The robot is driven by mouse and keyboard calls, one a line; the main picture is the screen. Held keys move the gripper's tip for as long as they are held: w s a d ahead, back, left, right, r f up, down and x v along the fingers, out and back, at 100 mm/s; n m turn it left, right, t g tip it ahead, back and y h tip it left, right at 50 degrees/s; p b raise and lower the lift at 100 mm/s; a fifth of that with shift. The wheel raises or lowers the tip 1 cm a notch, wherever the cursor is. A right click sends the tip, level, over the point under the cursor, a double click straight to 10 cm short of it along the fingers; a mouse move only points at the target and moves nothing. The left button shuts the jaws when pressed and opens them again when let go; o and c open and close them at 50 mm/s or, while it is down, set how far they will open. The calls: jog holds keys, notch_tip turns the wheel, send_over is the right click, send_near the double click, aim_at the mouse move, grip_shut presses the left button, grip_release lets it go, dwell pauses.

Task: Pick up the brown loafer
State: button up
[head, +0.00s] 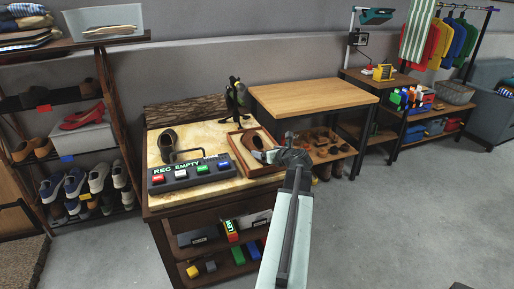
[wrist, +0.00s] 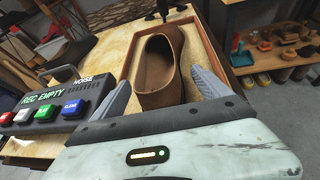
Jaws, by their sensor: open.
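The brown loafer (wrist: 160,72) lies in a shallow brown wooden tray (wrist: 127,62) on the workbench, its opening facing up. In the head view the loafer (head: 253,140) is partly hidden by my gripper (head: 268,154). In the wrist view my gripper (wrist: 160,95) is open, with one grey finger on each side of the loafer's near end. I cannot tell whether either finger touches it.
A button box (head: 190,173) labelled "REC EMPTY" stands left of the tray, with a handle on it. A dark stand (head: 235,97) rises behind the tray. A shoe rack (head: 75,130) is at left. A wooden table (head: 312,95) stands behind at right; open floor (head: 400,220) lies at right.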

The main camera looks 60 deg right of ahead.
aim_at(262, 149)
jog(key=b+x, duration=0.1)
jog(key=x, duration=0.3)
jog(key=shift+w+d+f, duration=0.1)
jog(key=shift+d, duration=0.1)
grip_shut()
jog(key=shift+a+r, duration=0.1)
jog(key=shift+r, duration=0.15)
